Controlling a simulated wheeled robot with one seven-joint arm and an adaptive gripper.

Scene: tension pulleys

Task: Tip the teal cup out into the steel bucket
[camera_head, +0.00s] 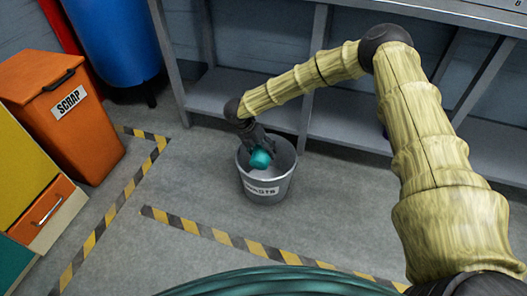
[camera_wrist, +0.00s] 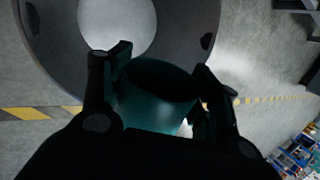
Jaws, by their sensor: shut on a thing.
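The steel bucket (camera_head: 268,187) stands on the floor in the head view, with a label on its front. My gripper (camera_head: 261,148) reaches over the bucket's mouth from above. It is shut on the teal cup (camera_head: 260,159), which hangs over the bucket's opening and looks tilted. In the wrist view the cup (camera_wrist: 158,92) sits between the two dark fingers of my gripper (camera_wrist: 160,85). The bucket (camera_wrist: 60,30) fills the upper left of that view.
An orange scrap bin (camera_head: 65,112) stands at the left, with a blue drum (camera_head: 115,40) behind it. A grey shelf unit (camera_head: 345,125) runs behind the bucket. Yellow-and-black floor tape (camera_head: 225,238) lies in front of it. The floor around the bucket is clear.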

